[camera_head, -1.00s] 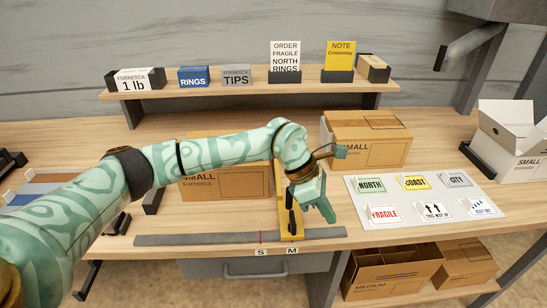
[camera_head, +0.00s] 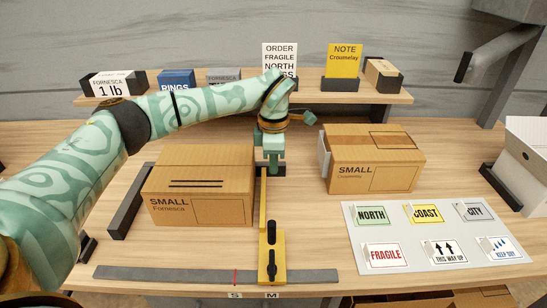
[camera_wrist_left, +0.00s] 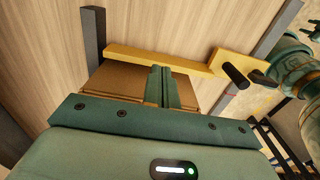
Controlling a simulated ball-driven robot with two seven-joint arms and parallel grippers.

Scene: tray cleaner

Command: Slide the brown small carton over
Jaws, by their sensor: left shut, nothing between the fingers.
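A brown small carton marked Fornesca (camera_head: 199,205) lies on the table, left of the yellow stop bar (camera_head: 271,262). Another brown small carton marked Croomelay (camera_head: 374,177) stands to the right, with a pale card at its left side. My left gripper (camera_head: 271,170) is shut and empty, pointing down at the bar's far end, between the two cartons. In the left wrist view its fingers (camera_wrist_left: 162,84) are together in front of the bar, and a brown carton (camera_wrist_left: 120,82) shows partly behind them.
A grey rail (camera_head: 160,273) with S and M marks runs along the front; the bar stands at M. A dark stop (camera_head: 129,202) stands left of the Fornesca carton. A label sheet (camera_head: 432,232) lies at front right. A shelf (camera_head: 400,98) with signs stands behind.

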